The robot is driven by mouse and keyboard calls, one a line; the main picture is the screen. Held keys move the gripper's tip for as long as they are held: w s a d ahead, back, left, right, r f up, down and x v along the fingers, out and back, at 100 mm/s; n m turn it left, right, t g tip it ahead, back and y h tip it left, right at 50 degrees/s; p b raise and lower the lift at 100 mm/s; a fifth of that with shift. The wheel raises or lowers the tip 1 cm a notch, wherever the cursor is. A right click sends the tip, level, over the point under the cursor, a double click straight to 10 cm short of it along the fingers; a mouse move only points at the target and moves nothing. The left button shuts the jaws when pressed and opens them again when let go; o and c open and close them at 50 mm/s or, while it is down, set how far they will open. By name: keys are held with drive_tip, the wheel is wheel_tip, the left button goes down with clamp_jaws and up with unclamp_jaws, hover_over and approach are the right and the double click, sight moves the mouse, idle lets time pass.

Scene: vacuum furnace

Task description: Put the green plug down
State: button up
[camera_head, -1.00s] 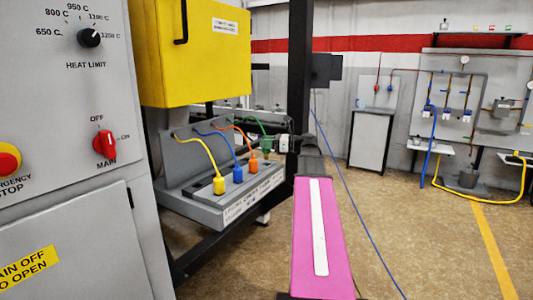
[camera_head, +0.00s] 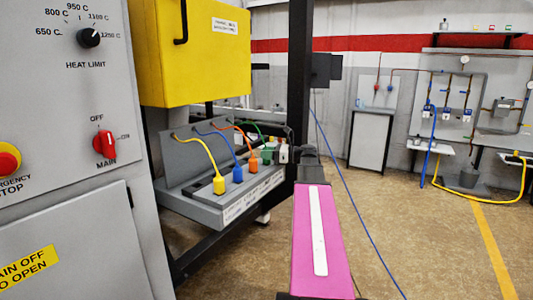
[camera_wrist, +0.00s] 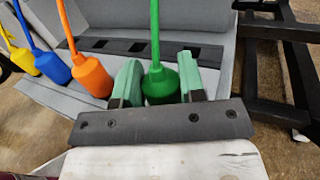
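The green plug (camera_head: 267,156) is at the right end of the row of coloured plugs on the grey console, with its green cable running up and back. In the wrist view the green plug (camera_wrist: 161,86) is upright between the two green-padded fingers of my gripper (camera_wrist: 160,78). The fingers lie against both its sides, so my gripper looks shut on it. In the head view my gripper (camera_head: 283,152) reaches in from the right, just beside the plug. The plug's lower end is partly hidden, and I cannot tell whether it rests on the console.
The orange plug (camera_wrist: 91,75) stands close to the left of my gripper, then the blue plug (camera_wrist: 50,66) and yellow plug (camera_wrist: 25,62). The yellow cabinet (camera_head: 195,55) hangs above the console (camera_head: 200,205). A black post (camera_head: 300,80) rises just behind my gripper. Floor to the right is open.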

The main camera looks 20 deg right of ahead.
drive_tip(key=o, duration=0.4)
drive_tip(key=shift+r, duration=0.1)
drive_tip(key=shift+r, duration=0.3)
drive_tip(key=v, duration=1.2)
